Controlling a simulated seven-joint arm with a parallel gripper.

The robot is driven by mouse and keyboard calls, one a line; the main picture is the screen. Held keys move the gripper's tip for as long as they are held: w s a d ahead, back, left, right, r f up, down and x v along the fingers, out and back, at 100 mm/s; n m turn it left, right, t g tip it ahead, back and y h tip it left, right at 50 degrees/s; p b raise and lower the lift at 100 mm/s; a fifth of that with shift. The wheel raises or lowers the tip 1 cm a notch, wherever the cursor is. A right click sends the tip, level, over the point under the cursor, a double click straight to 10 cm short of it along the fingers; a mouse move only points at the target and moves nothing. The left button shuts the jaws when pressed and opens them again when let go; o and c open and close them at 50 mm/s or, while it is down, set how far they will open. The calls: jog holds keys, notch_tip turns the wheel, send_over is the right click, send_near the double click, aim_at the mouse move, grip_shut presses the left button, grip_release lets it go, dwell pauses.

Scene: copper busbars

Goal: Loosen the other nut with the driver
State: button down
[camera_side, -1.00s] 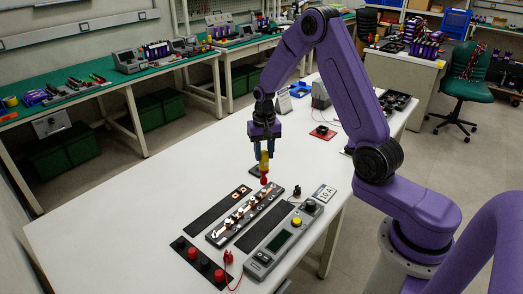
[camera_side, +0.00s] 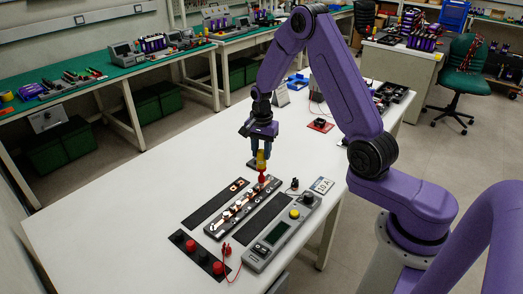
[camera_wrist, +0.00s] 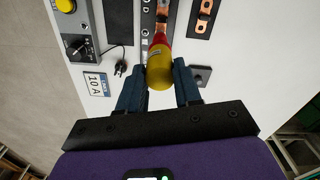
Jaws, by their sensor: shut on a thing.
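My gripper (camera_side: 258,158) is shut on the driver (camera_side: 261,160), which has a yellow handle and a red lower part. In the wrist view the driver (camera_wrist: 159,68) sits between the two blue fingers of my gripper (camera_wrist: 159,85). The driver points down at the far end of the busbar base (camera_side: 228,216), a dark strip with copper bars and bright fittings. The driver's tip and the nut under it are hidden or too small to make out. I cannot tell whether the tip touches a nut.
A grey meter box (camera_side: 277,232) with a yellow button stands right of the base. A dark strip with copper pieces (camera_side: 214,203) lies on its left. Red and black knobs (camera_side: 201,256) and a red lead are near the front. A "10 A" card (camera_side: 321,185) lies at right.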

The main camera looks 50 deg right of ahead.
jog(key=m, duration=0.4)
jog(key=shift+m, duration=0.3)
jog(key=m, duration=1.5)
jog(key=shift+f, duration=0.1)
jog(key=shift+f, duration=0.95)
jog(key=n, duration=0.6)
dwell(0.3)
